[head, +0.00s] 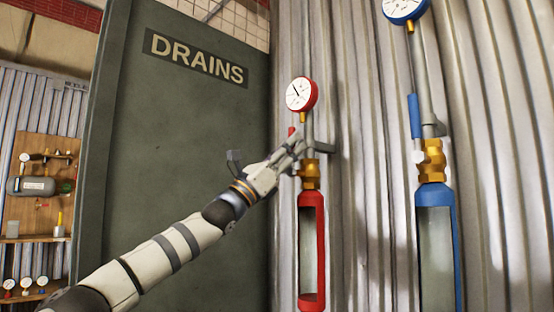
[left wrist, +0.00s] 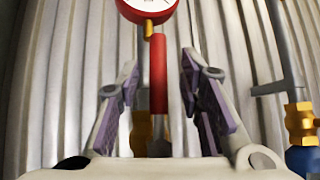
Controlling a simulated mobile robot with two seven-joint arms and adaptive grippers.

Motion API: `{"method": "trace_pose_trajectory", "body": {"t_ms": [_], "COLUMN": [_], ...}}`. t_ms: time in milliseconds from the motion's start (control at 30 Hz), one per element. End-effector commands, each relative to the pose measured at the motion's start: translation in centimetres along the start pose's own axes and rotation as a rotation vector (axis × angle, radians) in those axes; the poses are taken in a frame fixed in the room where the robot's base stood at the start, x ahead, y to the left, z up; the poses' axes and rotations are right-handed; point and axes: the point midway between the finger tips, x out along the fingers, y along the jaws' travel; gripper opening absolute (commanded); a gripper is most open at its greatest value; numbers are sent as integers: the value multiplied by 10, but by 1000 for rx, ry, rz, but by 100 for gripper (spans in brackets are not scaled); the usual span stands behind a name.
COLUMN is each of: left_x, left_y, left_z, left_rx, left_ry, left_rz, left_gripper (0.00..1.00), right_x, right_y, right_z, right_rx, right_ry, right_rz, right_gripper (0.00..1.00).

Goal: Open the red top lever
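The red top lever (left wrist: 158,75) stands upright in the left wrist view, below a red-rimmed gauge (left wrist: 150,8). My left gripper (left wrist: 161,66) is open, with a finger on each side of the lever and a visible gap to it on both sides. In the head view my left gripper (head: 298,143) reaches up to the red riser just below its gauge (head: 301,94). There the gripper mostly hides the lever; only a small red tip (head: 291,131) shows. My right gripper is not in view.
A brass valve (head: 310,174) and red cylinder (head: 311,250) sit below the gripper. A blue riser with a blue lever (head: 414,116) stands to the right. Behind are a corrugated metal wall (head: 355,200) and a dark green DRAINS panel (head: 180,130). Shelves (head: 40,240) stand far left.

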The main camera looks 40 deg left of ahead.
Motion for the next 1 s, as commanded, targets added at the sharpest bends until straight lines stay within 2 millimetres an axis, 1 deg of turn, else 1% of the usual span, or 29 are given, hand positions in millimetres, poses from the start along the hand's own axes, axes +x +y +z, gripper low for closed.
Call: {"method": "trace_pose_trajectory", "body": {"t_ms": [100, 200, 300, 400, 533, 900, 967, 1000], "left_x": [-34, -61, -82, -95, -101, -100, -96, -87], "left_y": [2, 1, 0, 0, -1, -1, -1, -1], "left_z": [-1, -1, 0, 1, 1, 1, 10, 26], "left_rx": [0, 1, 3, 2, 1, 1, 3, 6], "left_ry": [5, 5, 4, 2, 1, 0, -7, -21], "left_rz": [3, 2, 1, -1, -1, 0, -1, -3], "left_gripper": [34, 34, 34, 34, 34, 34, 34, 34], "right_x": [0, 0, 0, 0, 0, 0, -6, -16], "right_y": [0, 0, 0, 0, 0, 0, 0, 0], "right_z": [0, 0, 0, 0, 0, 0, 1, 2], "right_rx": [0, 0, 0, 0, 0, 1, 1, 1], "right_ry": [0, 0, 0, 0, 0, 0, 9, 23], "right_rz": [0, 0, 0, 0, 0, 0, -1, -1], "right_gripper": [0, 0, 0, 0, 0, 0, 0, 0]}}
